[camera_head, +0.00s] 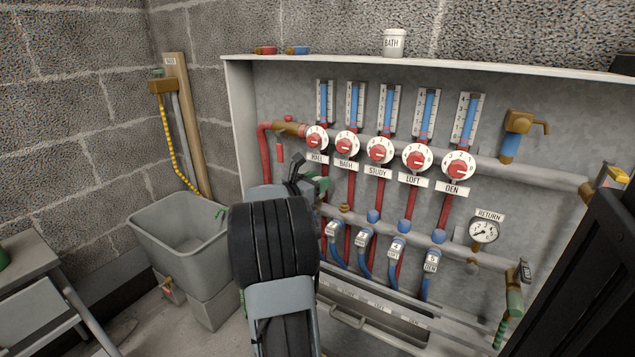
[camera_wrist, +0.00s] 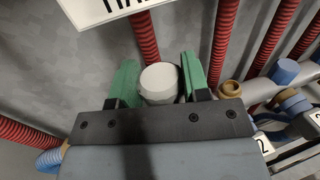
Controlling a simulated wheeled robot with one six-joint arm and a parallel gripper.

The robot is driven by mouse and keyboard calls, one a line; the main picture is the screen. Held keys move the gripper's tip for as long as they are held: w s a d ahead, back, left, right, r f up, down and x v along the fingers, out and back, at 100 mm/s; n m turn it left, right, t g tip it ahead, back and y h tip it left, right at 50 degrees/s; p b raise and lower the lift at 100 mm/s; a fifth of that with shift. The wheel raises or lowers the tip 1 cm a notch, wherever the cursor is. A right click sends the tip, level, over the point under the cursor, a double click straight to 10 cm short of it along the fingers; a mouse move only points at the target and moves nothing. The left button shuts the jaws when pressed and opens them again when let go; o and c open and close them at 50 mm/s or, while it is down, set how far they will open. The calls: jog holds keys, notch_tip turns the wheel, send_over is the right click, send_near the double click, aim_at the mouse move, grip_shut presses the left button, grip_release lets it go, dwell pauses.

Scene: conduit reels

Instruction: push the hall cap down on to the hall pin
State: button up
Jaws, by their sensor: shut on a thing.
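My gripper (camera_wrist: 160,84) has green fingers and is shut on a pale grey, round-topped cap, the hall cap (camera_wrist: 160,82), in the wrist view. The cap sits between the fingers in front of the red hall pipe, below a partly cut-off label. The hall pin is not visible; the cap and gripper cover that spot, so I cannot tell whether the cap touches it. In the head view my gripper (camera_head: 318,184) is at the left end of the manifold, below the HALL label (camera_head: 317,159). My arm hides the cap there.
A bare brass fitting (camera_wrist: 230,88) stands close right of my gripper. Blue caps (camera_head: 374,216) sit on the fittings farther right. Numbered tags and blue hoses (camera_head: 366,245) hang below. A grey tub (camera_head: 178,227) is at left.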

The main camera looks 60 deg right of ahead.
jog(key=shift+f, duration=0.75)
dwell(2.9)
jog(key=o, duration=1)
jog(key=p+v, duration=0.3)
jog(key=v, duration=1)
jog(key=shift+a, duration=0.35)
